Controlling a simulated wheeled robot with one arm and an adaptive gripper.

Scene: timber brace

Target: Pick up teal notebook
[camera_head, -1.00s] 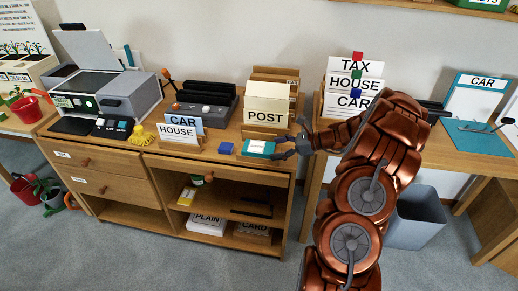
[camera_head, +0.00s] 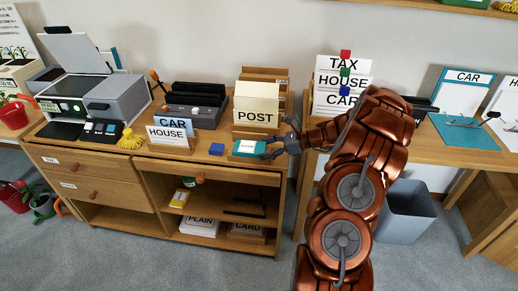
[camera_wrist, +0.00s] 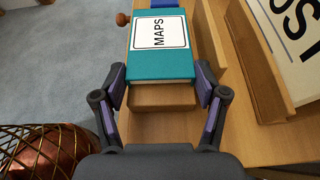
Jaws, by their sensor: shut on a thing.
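The teal notebook (camera_head: 249,147) lies near the front edge of the wooden cabinet top, in front of the POST box. In the wrist view the notebook (camera_wrist: 160,66) shows its teal cover and a white MAPS label, with a wooden block (camera_wrist: 162,97) under its near end. My gripper (camera_head: 268,151) reaches it from the right. In the wrist view my gripper (camera_wrist: 161,82) has one finger against each side of the notebook's near end, shut on it. I cannot tell whether it is lifted off its support.
A small blue box (camera_head: 216,149) sits just left of the notebook. The cream POST box (camera_head: 256,107) stands behind it. A HOUSE card holder (camera_head: 168,138) is farther left. The TAX, HOUSE and CAR cards (camera_head: 342,75) stand behind my arm. A grey bin (camera_head: 405,212) stands below.

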